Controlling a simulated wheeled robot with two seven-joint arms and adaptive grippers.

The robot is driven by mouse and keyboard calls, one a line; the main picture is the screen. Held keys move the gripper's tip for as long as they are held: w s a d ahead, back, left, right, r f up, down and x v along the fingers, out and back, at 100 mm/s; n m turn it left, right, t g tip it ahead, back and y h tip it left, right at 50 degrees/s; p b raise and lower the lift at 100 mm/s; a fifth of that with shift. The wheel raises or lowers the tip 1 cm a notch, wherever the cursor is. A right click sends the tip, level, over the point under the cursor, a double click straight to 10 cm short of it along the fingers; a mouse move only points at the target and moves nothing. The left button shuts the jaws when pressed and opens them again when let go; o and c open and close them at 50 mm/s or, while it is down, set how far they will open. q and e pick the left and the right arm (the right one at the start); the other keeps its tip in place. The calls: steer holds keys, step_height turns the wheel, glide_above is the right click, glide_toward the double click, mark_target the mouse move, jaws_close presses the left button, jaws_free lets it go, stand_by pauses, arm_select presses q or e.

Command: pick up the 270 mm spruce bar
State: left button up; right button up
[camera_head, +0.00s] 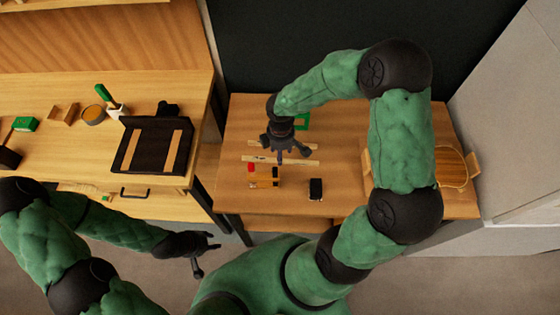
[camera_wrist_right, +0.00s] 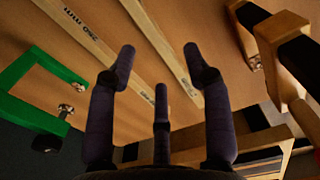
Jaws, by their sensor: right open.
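Two pale spruce bars lie on the right bench, a far bar (camera_head: 298,146) and a near bar (camera_head: 300,162). In the right wrist view the far bar (camera_wrist_right: 105,45) is at the left and the near bar (camera_wrist_right: 158,35) runs down the middle. The near bar passes by one fingertip. My left gripper (camera_head: 206,255) is open and empty, off the bench's front left.
A green clamp (camera_head: 303,121) lies behind the bars. A red piece (camera_head: 251,168), a wood-and-black tool (camera_head: 265,182) and a black block (camera_head: 316,189) lie in front. A black tray (camera_head: 127,152) is on the left bench.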

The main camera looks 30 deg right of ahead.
steer(key=f+b, duration=0.1)
steer(key=f, duration=0.3)
steer(key=shift+w, duration=0.2)
steer(key=c, duration=1)
steer(key=shift+o, duration=0.2)
steer(key=shift+r, duration=0.15)
